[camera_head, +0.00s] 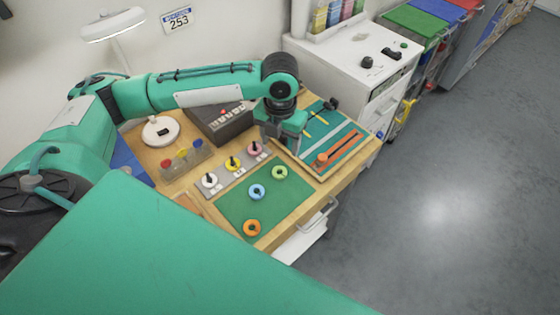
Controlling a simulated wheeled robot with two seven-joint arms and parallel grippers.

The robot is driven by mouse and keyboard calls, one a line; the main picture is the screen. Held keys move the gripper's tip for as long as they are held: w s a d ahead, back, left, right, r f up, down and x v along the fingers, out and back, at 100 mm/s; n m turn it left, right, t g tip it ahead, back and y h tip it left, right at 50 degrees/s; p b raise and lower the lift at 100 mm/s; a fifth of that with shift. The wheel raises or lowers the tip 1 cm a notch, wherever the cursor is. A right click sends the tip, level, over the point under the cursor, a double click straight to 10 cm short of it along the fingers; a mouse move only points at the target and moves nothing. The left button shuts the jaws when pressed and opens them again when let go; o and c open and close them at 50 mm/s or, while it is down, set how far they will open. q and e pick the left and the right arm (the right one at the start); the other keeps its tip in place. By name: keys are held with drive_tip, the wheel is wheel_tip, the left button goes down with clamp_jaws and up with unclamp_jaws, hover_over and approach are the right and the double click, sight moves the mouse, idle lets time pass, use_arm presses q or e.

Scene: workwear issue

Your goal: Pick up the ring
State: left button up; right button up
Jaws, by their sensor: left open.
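Three loose rings lie flat on the green mat (232,208): a light green ring (280,172), a blue ring (257,192) and an orange ring (252,228). A grey peg strip (222,185) beside the mat carries a white ring (209,181), a yellow ring (232,163) and a pink ring (254,149) around dark pegs. My left gripper (275,142) points down, open, beyond the light green ring and to the right of the pink one. Its fingertips are hard to make out. My right gripper is out of view.
A tool tray (340,160) with an orange-handled tool lies right of my left gripper. A dark box (222,122), a small block with coloured knobs (186,160) and a lamp base (160,131) stand at the back. A white cabinet (340,62) stands behind the table (290,218).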

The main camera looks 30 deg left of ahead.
use_arm(q)
hover_over(279, 174)
wheel_tip(279, 174, down, 6)
drive_tip(key=shift+w+p, duration=0.15)
drive_tip(key=shift+p, duration=0.15)
wheel_tip(279, 174, down, 4)
drive_tip(key=shift+f+p, duration=0.1)
drive_tip(key=shift+p, duration=0.65)
drive_tip(key=shift+f, duration=0.45)
drive_tip(key=c, duration=1)
